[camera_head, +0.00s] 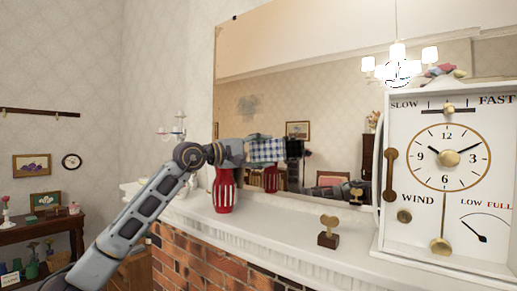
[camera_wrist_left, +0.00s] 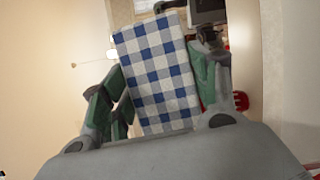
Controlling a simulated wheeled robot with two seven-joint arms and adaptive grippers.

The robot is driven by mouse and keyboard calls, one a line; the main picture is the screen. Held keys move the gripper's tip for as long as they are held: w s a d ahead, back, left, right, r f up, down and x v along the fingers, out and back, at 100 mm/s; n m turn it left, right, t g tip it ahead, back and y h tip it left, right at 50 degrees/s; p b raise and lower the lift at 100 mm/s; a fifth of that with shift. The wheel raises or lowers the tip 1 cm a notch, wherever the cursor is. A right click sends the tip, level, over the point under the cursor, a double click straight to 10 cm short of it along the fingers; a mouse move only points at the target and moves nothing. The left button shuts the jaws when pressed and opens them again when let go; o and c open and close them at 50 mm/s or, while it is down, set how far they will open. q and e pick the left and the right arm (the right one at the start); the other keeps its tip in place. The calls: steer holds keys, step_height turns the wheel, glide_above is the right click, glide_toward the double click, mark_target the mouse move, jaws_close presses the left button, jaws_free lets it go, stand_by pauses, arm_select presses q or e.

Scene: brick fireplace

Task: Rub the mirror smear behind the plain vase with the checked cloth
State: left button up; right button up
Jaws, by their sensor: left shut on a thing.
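My left gripper (camera_head: 282,149) is shut on the blue-and-white checked cloth (camera_head: 262,151), in front of the mirror (camera_head: 335,115). In the left wrist view the cloth (camera_wrist_left: 158,75) hangs between the two fingers (camera_wrist_left: 160,95). A grey smear (camera_head: 249,106) shows on the mirror, above the cloth and apart from it. A red vase with white stripes (camera_head: 223,192) stands on the mantel below my left wrist, and its reflection shows beside it. I cannot make out a plain vase. A dark scribbled mark (camera_head: 398,73) shows farther right on the mirror. My right gripper is not in view.
A large white clock (camera_head: 447,180) stands at the right of the mantel (camera_head: 285,247), with a colourful item (camera_head: 443,73) on top. A small stand with a brass key (camera_head: 328,232) sits between vase and clock. A white sconce (camera_head: 178,130) is on the left.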

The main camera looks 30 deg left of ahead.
arm_select(q)
steer(key=shift+s+d, duration=0.1)
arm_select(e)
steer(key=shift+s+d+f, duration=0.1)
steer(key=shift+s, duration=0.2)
arm_select(q)
steer(key=shift+s, duration=0.1)
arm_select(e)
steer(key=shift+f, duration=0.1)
